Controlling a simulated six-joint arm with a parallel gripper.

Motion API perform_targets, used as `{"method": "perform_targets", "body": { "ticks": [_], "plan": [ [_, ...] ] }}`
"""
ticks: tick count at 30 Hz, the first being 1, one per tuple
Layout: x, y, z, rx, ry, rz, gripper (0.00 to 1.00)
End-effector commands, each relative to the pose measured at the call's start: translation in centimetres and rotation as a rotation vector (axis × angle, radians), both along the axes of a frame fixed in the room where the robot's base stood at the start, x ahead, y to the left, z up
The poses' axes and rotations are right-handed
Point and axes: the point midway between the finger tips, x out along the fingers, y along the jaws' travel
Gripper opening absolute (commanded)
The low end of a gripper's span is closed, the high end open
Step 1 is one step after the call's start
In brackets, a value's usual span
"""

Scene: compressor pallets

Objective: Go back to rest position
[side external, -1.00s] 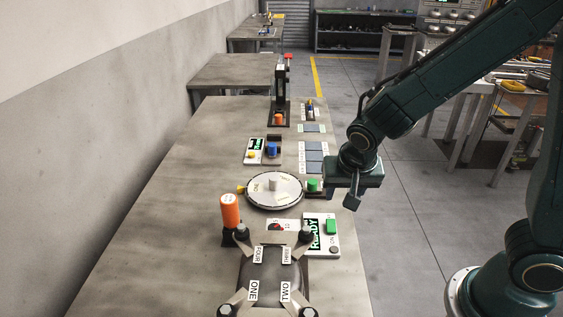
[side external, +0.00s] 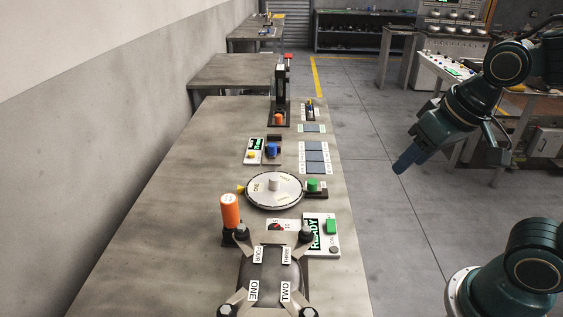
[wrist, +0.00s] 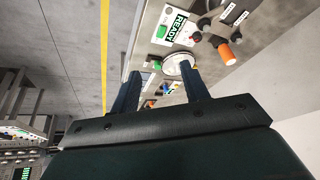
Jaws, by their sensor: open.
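My gripper (side external: 404,163) hangs in the air to the right of the workbench, well clear of it, above the floor. In the wrist view my gripper (wrist: 158,88) shows two dark blue fingers spread apart with nothing between them. The workbench (side external: 170,240) carries a round white dial plate (side external: 262,201) with a white knob, a green button (side external: 313,185) beside it and a black fixture (side external: 270,268) with labelled clamp arms at the front. The dial plate also shows beyond the fingers in the wrist view (wrist: 176,66).
An orange cylinder (side external: 230,210) stands upright on the bench near a READY panel (side external: 321,233). A black press-like stand (side external: 281,95) is at the far end. Side tables with equipment (side external: 440,68) stand at the back right. The floor (side external: 375,190) beside the bench is open.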

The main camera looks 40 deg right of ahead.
Motion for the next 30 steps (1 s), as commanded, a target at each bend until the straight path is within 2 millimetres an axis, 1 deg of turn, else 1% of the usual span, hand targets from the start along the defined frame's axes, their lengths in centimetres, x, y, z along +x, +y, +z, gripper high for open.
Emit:
{"method": "perform_targets", "body": {
  "ticks": [1,6,11,15,30],
  "plan": [
    [-0.8,-0.1,0.5,-0.006,-0.015,0.026,0.45],
    [-3.0,-0.1,1.5,-0.037,-0.043,0.121,0.45],
    [-4.2,0.0,1.8,-0.056,-0.054,0.173,0.45],
    [-4.5,0.0,1.9,-0.063,-0.058,0.187,0.45],
    [-4.4,0.0,1.9,-0.062,-0.057,0.187,0.45]
  ]
}}
